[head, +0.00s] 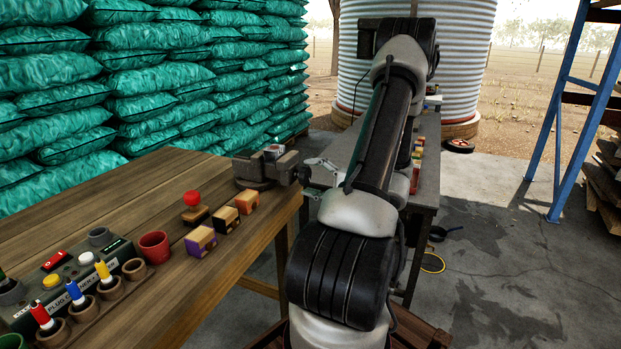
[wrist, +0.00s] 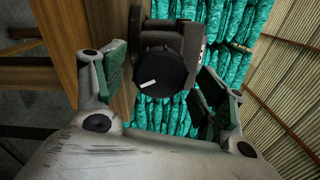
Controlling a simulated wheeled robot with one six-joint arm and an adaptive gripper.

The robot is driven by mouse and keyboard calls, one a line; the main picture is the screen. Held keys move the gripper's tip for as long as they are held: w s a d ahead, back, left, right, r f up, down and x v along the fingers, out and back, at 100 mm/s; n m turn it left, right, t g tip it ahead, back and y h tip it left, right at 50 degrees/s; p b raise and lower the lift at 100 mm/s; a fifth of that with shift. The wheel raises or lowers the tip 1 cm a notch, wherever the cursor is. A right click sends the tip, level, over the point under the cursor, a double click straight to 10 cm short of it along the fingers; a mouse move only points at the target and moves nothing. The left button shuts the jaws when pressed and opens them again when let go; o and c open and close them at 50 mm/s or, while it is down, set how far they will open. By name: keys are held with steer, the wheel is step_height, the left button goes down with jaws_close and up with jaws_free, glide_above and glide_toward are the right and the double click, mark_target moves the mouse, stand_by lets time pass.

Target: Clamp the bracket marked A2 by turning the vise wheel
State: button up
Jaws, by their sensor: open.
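The dark vise (head: 262,172) stands at the far right corner of the wooden bench. Its black round wheel (wrist: 161,82) with a short white mark fills the middle of the wrist view. A small grey piece (head: 274,150) shows at the top of the vise; it may be the bracket, but no A2 mark is readable. My gripper (head: 320,170) is just right of the vise. In the wrist view my gripper (wrist: 160,72) is open, one finger on each side of the wheel, with visible gaps. How deep the fingers reach is unclear.
Several small blocks (head: 201,242), a red cup (head: 154,247) and a control box (head: 75,275) with plugs sit on the wooden bench (head: 110,205). A second table (head: 425,190) stands behind my arm. Green sacks (head: 150,80) are stacked behind. Concrete floor at right is mostly clear.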

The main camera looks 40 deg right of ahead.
steer(key=n, duration=1.5)
steer(key=shift+w, duration=0.1)
